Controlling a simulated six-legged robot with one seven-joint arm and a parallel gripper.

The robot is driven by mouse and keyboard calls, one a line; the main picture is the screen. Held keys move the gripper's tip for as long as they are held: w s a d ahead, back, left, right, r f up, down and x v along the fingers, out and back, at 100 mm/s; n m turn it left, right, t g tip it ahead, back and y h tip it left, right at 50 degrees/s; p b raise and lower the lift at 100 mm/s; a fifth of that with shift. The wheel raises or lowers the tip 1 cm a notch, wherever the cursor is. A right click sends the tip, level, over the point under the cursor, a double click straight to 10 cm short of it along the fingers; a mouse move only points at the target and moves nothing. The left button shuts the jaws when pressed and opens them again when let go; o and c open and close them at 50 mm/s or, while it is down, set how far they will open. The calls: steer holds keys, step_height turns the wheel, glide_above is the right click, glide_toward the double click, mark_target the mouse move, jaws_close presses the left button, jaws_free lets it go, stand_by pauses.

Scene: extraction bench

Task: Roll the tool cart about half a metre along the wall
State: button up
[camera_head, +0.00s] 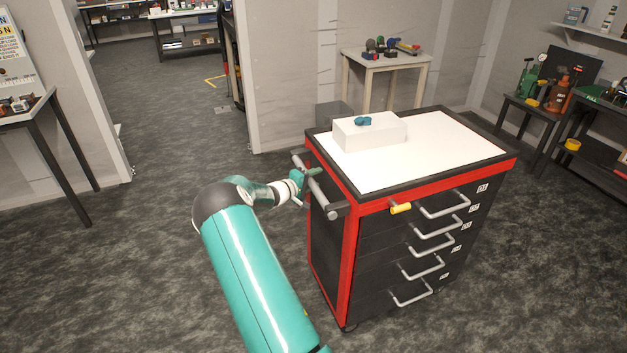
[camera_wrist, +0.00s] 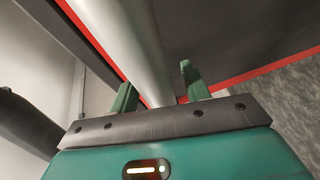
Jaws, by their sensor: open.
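The tool cart (camera_head: 350,250) is black with red edges, several drawers with grey handles, and a white top. It stands upright on the floor, right of the picture's middle in the head view. A grey push bar (camera_head: 316,190) sticks out on its left side. My gripper (camera_head: 309,176) is at this bar. In the wrist view the push bar (camera_wrist: 128,40) passes between the two green fingers of my gripper (camera_wrist: 157,88), which stand apart on either side of it. I cannot tell whether either finger touches the bar.
A white box (camera_head: 370,134) with a small blue object (camera_head: 363,121) sits on the cart top. A small table (camera_head: 387,62) with tools stands behind it by the wall. Dark benches (camera_head: 535,108) stand at the right. The floor (camera_head: 150,260) is clear left of the cart.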

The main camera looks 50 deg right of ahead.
jaws_close()
steer(key=shift+w+a, duration=0.1)
steer(key=shift+a, duration=0.05)
